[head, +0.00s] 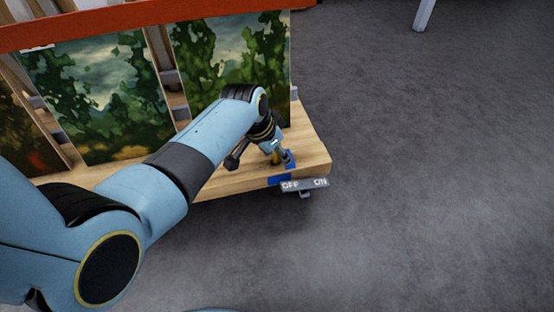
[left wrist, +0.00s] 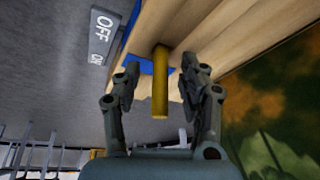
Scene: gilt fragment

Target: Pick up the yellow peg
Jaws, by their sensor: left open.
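The yellow peg (left wrist: 160,82) stands out from a blue patch (left wrist: 136,66) on the wooden board in the left wrist view. My left gripper (left wrist: 160,75) is open, with one finger on each side of the peg and gaps between the fingers and the peg. In the head view the left gripper (head: 284,158) is at the right end of the wooden board, and only a small yellow bit of the peg (head: 275,158) shows beside it. The rest of the peg is hidden there by the gripper. My right gripper is not seen.
A grey OFF/ON plate (head: 305,185) sits at the board's front edge. Landscape paintings (head: 95,95) stand upright in a wooden rack behind, below a red-orange beam (head: 150,12). The wooden board (head: 310,150) ends at the right. Open grey floor (head: 430,180) lies beyond.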

